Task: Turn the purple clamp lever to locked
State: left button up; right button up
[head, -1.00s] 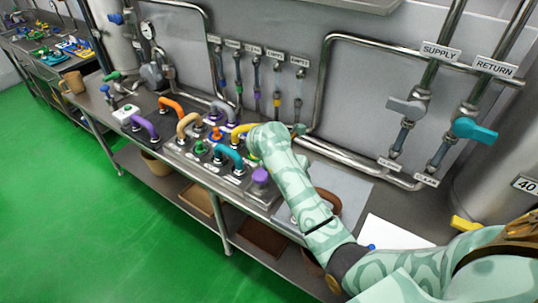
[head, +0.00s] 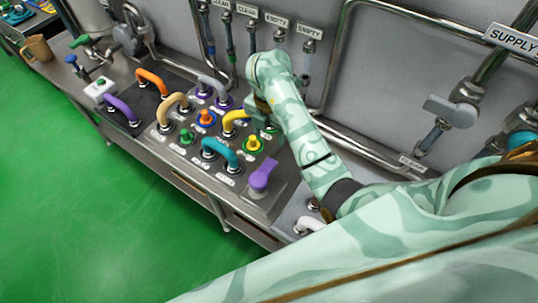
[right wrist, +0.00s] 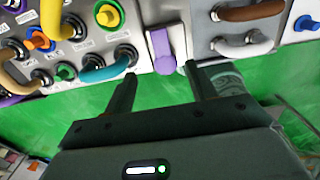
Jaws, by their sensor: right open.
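The purple clamp lever (head: 263,175) stands at the right front corner of the panel in the head view, on a grey base plate. In the right wrist view the purple lever (right wrist: 161,48) is upper centre, just beyond and between my fingertips, and I see no contact. My right gripper (right wrist: 160,82) is open with nothing between its fingers. In the head view my right gripper (head: 259,108) is over the back right of the panel, behind the lever, and its fingers are mostly hidden by my arm. My left gripper is not in view.
Curved hoses cross the panel: a teal hose (head: 222,149), a yellow hose (head: 234,116), an orange hose (head: 152,80) and others. Round knobs sit among them, such as a green knob (head: 186,136). Pipes (head: 345,130) run behind. Green floor (head: 90,220) lies in front.

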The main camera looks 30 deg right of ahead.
jog(key=b, duration=0.2)
send_over(269, 165)
notch_tip(269, 165, down, 5)
notch_tip(269, 165, down, 9)
jog(key=b, duration=0.3)
jog(key=shift+r, duration=0.2)
jog(key=shift+w+f+b, duration=0.15)
jog(key=shift+f+b, duration=0.2)
jog(key=shift+f, duration=0.25)
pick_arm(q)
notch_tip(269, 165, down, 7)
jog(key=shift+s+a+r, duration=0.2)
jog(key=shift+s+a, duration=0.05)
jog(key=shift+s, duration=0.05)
pick_arm(e)
grip_shut()
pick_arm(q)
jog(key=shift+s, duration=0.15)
